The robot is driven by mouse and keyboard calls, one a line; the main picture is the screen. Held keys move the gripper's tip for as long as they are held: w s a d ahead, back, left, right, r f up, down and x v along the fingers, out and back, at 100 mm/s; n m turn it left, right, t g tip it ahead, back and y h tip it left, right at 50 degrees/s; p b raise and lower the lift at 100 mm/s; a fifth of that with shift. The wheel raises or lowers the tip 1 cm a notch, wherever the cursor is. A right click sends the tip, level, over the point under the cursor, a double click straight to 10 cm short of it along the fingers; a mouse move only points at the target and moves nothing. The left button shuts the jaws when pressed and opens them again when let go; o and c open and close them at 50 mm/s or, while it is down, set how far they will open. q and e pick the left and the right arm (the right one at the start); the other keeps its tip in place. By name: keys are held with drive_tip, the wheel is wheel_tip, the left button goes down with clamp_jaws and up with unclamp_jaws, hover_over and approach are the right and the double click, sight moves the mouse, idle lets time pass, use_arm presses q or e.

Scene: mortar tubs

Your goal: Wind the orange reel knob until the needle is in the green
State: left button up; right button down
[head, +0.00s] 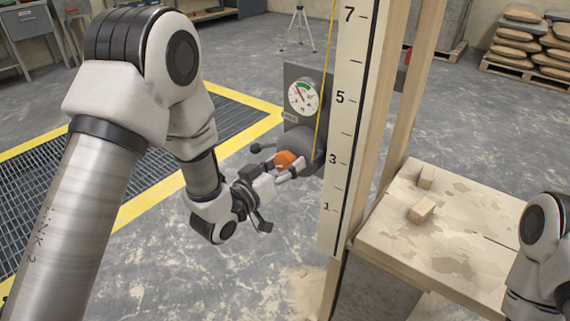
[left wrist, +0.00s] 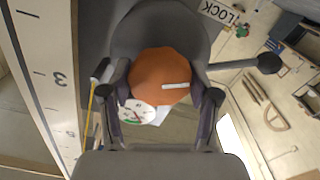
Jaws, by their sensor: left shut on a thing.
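The orange reel knob (head: 286,159) sits on the front of the grey reel below the gauge. It fills the middle of the left wrist view (left wrist: 158,70), with a white mark pointing right there. My left gripper (head: 284,167) is shut on the knob, one finger on each side, and hides part of it in the head view. The round white gauge (head: 303,97) has a green arc at its top in the head view. Its thin needle points up and left, seemingly left of the green. The gauge is partly covered in the left wrist view (left wrist: 137,115). My right gripper is out of view.
A lever with a black ball (left wrist: 268,62) sticks out beside the reel, near a LOCK label (left wrist: 218,12). A tall numbered scale board (head: 343,130) stands just right of the reel. A wooden bench (head: 440,245) with two small blocks stands further right.

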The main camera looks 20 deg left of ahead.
use_arm(q)
drive_tip(key=m+b, duration=0.1)
drive_tip(key=m, duration=0.4)
drive_tip(key=m+b, duration=0.2)
drive_tip(key=m, duration=0.4)
idle(0.6)
drive_tip(key=o, duration=1.2)
drive_tip(key=v, duration=0.7)
drive_tip(key=shift+s, duration=0.25)
